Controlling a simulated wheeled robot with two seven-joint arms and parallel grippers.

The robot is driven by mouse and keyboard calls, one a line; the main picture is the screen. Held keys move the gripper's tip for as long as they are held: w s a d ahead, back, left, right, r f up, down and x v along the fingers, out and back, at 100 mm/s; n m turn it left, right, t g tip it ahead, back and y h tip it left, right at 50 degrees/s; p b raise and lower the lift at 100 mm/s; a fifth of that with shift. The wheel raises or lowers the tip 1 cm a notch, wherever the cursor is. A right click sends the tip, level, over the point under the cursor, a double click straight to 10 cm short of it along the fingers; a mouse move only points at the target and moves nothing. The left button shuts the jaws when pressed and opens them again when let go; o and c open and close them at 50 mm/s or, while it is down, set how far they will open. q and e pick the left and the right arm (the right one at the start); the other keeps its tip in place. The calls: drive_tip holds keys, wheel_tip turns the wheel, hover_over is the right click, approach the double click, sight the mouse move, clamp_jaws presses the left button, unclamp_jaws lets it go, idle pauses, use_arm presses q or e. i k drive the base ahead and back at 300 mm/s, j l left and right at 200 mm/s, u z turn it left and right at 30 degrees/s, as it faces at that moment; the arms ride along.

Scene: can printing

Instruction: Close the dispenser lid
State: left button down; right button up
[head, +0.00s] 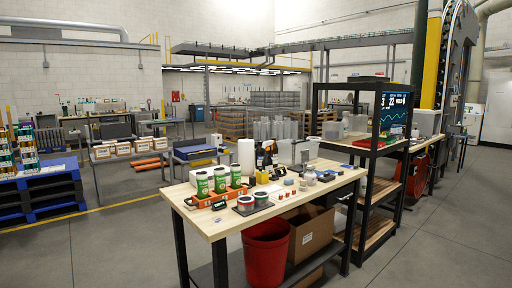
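Neither of my grippers is in view. No dispenser with a lid can be made out for certain. On the wooden workbench (290,221), a grey-white box-like container (292,151) stands toward the back; whether it has a lid, open or shut, is too small to tell. A dark upright device (267,154) stands just left of it, with a small yellow block (262,177) in front. Green-and-white cans (220,180) stand by an orange tray (209,199) at the bench's left.
A white roll (246,157) stands at the bench's back. Tape rolls (247,203) lie near the front edge. A red bin (266,250) and a cardboard box (308,232) are under the bench. A black shelf rack (318,104) adjoins its right end. The floor at left front is clear.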

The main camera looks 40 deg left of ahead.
sight(305, 158)
drive_tip(key=i+j+u, duration=0.25)
drive_tip(key=i+u, duration=0.2)
drive_tip(key=i, duration=0.65)
drive_tip(key=i+l+u, duration=0.1)
drive_tip(key=i+u, duration=0.35)
drive_tip(key=i, duration=0.6)
